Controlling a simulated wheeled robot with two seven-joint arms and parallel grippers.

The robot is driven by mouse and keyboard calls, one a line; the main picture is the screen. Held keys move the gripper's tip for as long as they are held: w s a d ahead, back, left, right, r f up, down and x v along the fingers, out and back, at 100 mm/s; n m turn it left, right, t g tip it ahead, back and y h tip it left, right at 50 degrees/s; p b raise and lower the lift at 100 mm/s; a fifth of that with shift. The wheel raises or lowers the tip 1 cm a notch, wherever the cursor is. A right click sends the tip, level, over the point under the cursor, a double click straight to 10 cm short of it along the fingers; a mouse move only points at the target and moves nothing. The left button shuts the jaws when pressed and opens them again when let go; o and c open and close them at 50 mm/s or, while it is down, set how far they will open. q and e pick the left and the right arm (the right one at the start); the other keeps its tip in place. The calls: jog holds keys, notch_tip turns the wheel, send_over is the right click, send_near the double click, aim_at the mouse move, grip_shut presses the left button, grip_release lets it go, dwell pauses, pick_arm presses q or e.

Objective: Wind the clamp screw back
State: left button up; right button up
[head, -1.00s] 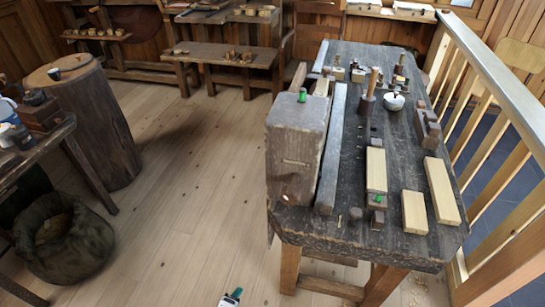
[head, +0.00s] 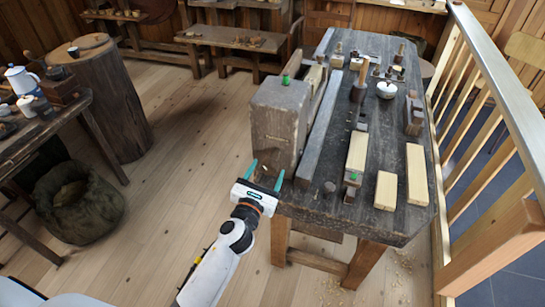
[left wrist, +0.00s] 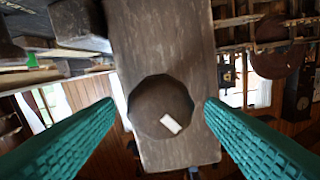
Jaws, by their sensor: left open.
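A dark faceted round knob (left wrist: 160,105) with a white mark, apparently the clamp screw's head, shows in the left wrist view. It sits at the end face of a thick grey wooden block (head: 275,125), which stands at the left edge of the workbench in the head view. My left gripper (head: 266,172) is open in front of the block's near face. In the left wrist view its green fingers (left wrist: 159,100) lie on either side of the knob, with a gap showing at each side. My right gripper is not in view.
The workbench (head: 400,222) carries a long grey bar (head: 318,128), pale wooden blocks (head: 386,190), a white round pot (head: 386,89) and small tools. A railing (head: 500,90) runs along the right. A stump (head: 110,90) and sack (head: 80,205) stand left; the floor between is clear.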

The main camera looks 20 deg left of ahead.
aim_at(273, 159)
pick_arm(q)
jog(key=w, duration=0.5)
jog(key=shift+w+d, duration=0.1)
jog(key=shift+w, duration=0.2)
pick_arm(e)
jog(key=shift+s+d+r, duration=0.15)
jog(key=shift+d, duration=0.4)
pick_arm(q)
jog(key=c, duration=1)
jog(key=shift+f+n, duration=0.1)
jog(key=shift+n, duration=0.2)
